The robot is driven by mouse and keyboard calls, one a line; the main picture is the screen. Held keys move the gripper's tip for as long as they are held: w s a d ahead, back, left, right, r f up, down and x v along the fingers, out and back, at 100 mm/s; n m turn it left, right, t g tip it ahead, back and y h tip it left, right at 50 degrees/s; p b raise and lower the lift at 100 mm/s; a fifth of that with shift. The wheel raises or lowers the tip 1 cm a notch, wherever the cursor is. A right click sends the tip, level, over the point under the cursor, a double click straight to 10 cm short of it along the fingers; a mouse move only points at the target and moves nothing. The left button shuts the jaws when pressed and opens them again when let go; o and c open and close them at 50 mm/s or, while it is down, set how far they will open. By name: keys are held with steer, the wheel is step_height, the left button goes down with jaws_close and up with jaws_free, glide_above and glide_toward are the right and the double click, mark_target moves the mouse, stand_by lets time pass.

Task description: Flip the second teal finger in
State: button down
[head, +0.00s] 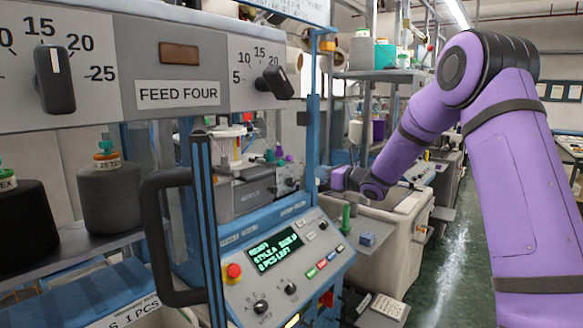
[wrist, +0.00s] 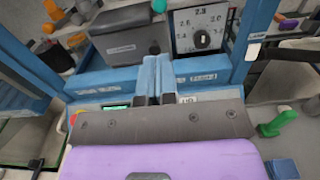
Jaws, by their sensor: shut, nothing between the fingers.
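My gripper (wrist: 158,62) shows in the wrist view as two blue fingers pressed together, with nothing between them. In the head view my gripper (head: 323,173) is small, in front of the blue machine frame at the end of my purple arm. A teal piece (wrist: 159,6) stands at the top edge of the wrist view, beyond the fingertips and apart from them. In the head view small teal pieces (head: 270,155) sit on the grey machine top behind the frame, beside a purple one. I cannot tell which is the second teal finger or how each is turned.
A dial plate (wrist: 202,30) and a grey box (wrist: 125,35) stand beyond my fingers. Blue posts (wrist: 255,35) flank the opening. A control panel (head: 285,262) slopes below. A green knob (head: 346,217) and a blue block (head: 367,238) are on the pale cabinet.

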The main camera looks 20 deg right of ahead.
mark_target(283, 163)
steer(key=x, duration=1.4)
steer(key=x, duration=0.3)
steer(key=shift+r, duration=0.1)
stand_by(0.4)
